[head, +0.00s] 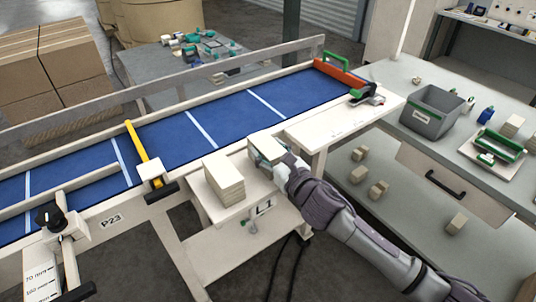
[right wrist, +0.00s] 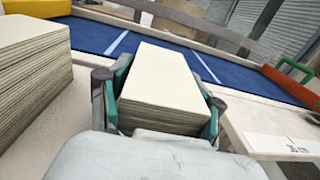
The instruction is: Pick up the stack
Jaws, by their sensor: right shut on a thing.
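A stack of cream sheets (right wrist: 160,78) sits between the two fingers of my right gripper (right wrist: 160,108), which is shut on it. In the head view this stack (head: 268,147) shows at the end of my right arm, above the small side table marked L1 (head: 210,234). I cannot tell whether it touches the tabletop. A second cream stack (head: 225,178) stands on the same table to the left; it also shows at the left of the right wrist view (right wrist: 32,70). My left gripper is not in view.
A blue conveyor belt (head: 205,124) with white lines runs behind the table, edged by a pale rail. A yellow bar (head: 143,148) crosses it, and an orange block (head: 338,77) stands at its far end. A grey bin (head: 433,115) is on the right bench.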

